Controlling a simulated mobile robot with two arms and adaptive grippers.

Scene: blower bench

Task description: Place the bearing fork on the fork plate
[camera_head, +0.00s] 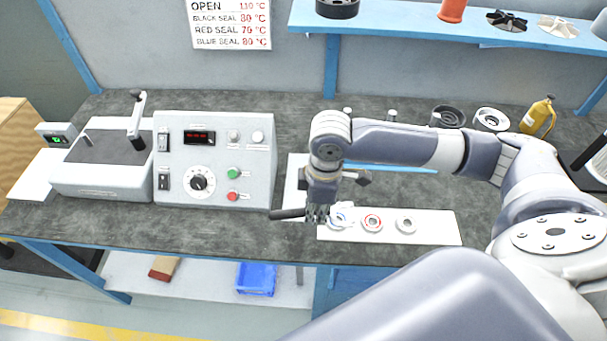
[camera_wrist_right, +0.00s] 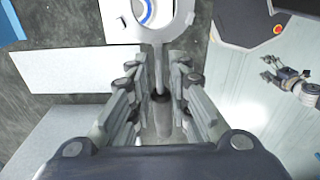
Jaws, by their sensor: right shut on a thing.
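My right gripper (camera_head: 318,214) is shut on the dark handle of the bearing fork (camera_head: 287,214). In the right wrist view the handle (camera_wrist_right: 161,115) lies between the fingers. The fork's pale open head (camera_wrist_right: 181,22) is around a blue-ringed bearing (camera_wrist_right: 147,10); I cannot tell whether it carries it. In the head view this bearing (camera_head: 341,215) is just right of the fingers. A pale plate (camera_head: 295,172) behind the gripper looks like the fork plate; it shows bare in the wrist view (camera_wrist_right: 75,68). My left gripper (camera_wrist_right: 270,70) is small, empty and apparently open.
A white mat (camera_head: 440,232) under the fork head also holds a red-ringed bearing (camera_head: 372,222) and a grey one (camera_head: 405,226). A control box (camera_head: 215,160) stands to the left. Black and white rings (camera_head: 490,119) and a yellow bottle (camera_head: 539,115) stand at the back right.

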